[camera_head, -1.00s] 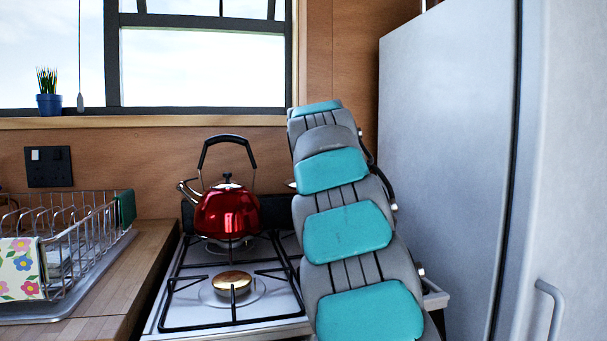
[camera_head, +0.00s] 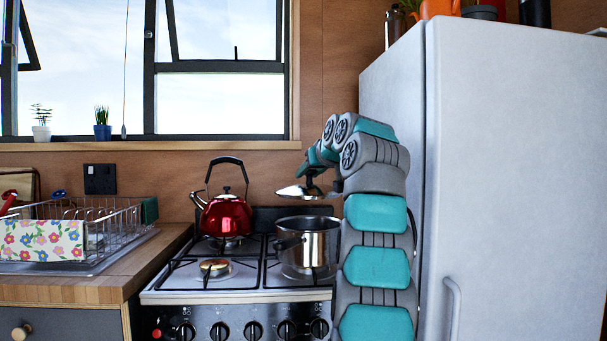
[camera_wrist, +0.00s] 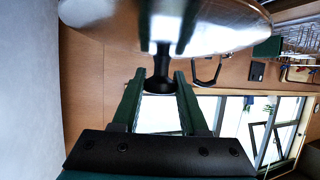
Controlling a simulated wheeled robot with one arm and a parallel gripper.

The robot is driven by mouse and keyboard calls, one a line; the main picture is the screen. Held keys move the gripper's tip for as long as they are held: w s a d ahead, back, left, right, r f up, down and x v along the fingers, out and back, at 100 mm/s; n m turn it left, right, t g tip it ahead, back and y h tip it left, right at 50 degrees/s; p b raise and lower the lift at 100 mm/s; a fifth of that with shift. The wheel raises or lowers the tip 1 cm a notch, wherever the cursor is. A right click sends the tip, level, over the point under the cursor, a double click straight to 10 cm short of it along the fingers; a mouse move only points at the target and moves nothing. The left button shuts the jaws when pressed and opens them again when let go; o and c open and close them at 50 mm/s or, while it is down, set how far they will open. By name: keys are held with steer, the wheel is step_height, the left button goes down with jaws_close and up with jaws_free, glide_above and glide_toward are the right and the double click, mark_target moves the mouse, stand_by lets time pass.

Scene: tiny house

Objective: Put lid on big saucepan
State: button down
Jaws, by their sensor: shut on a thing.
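The big saucepan (camera_head: 308,245) is shiny steel and stands upright on the right side of the stove, its open top facing up. The lid (camera_head: 298,191) is steel with a black knob and hangs above the saucepan, apart from it. My gripper (camera_head: 311,182) is above the pan, with the lid in it. In the wrist view my gripper (camera_wrist: 159,80) has its two green fingers shut on the black knob, and the lid (camera_wrist: 165,22) fills the top of the picture. The inside of the saucepan is hidden.
A red kettle (camera_head: 226,214) stands on the back left burner of the stove (camera_head: 190,297). The front left burner (camera_head: 214,267) is empty. A dish rack (camera_head: 120,220) is on the left counter. A tall fridge (camera_head: 490,180) stands close on the right of my arm.

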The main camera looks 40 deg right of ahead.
mark_target(311, 184)
steer(key=shift+f, duration=0.1)
steer(key=shift+a+f+b, duration=0.15)
steer(key=shift+f+b, duration=0.3)
steer(key=shift+f, duration=0.5)
steer(key=shift+f+b, duration=0.6)
steer(key=shift+f, duration=0.15)
steer(key=shift+f+b, duration=1.45)
steer(key=shift+f, duration=0.1)
steer(key=shift+f+b, duration=0.3)
steer(key=shift+f, duration=0.25)
stand_by(0.4)
steer(key=shift+c, duration=1.8)
jaws_free()
steer(key=shift+o, duration=0.4)
